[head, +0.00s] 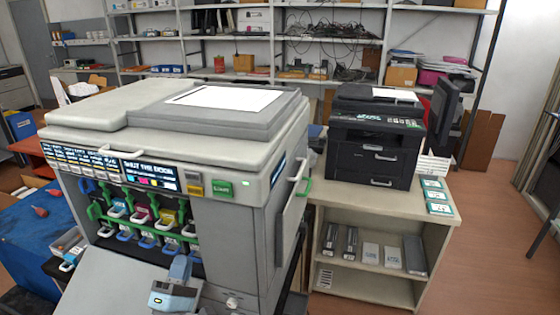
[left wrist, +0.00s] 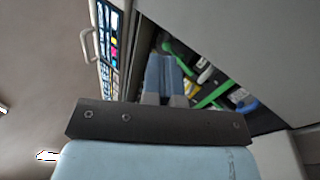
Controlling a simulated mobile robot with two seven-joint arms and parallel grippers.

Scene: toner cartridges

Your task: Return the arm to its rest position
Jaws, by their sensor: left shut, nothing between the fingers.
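My left gripper (head: 181,262) is in front of the open front of the large grey printer (head: 225,128), low and near the bottom of the head view. Its blue fingers are together with nothing between them, and they also show in the left wrist view (left wrist: 165,72). Inside the printer's opening is a row of toner cartridges (head: 141,213) with green levers above and blue handles below. The grey front door (head: 105,285) hangs folded down below the opening. In the left wrist view, green levers (left wrist: 212,96) lie to the right of my fingers. My right gripper is not in view.
A black printer (head: 372,150) stands on a beige shelf unit (head: 340,292) at the right, with boxes on its lower shelf. A blue-covered table (head: 25,235) is at the left. A side panel (head: 293,205) with a green-ended handle juts at the big printer's right. The floor at far right is clear.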

